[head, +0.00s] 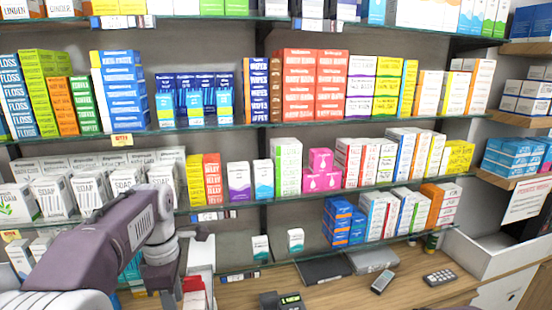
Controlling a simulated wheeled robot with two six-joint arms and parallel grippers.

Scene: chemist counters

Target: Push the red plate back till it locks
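A small red piece (194,284) shows low in the head view, at the foot of a white upright housing (202,255). It may be the red plate, but it is small and partly hidden, and I cannot tell its position or whether it is locked. My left arm comes in from the left and bends down just left of the red piece. My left gripper (163,287) points down at the lower edge, its fingertips not clearly visible. I cannot tell whether it touches the red piece. My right gripper is not in view.
Glass shelves (330,189) full of medicine boxes fill the back wall. A wooden counter (340,292) below holds a dark flat device (320,270), a phone-like handset (382,282), a remote (439,277) and a small display terminal (290,300). A white bin (480,262) stands at the right.

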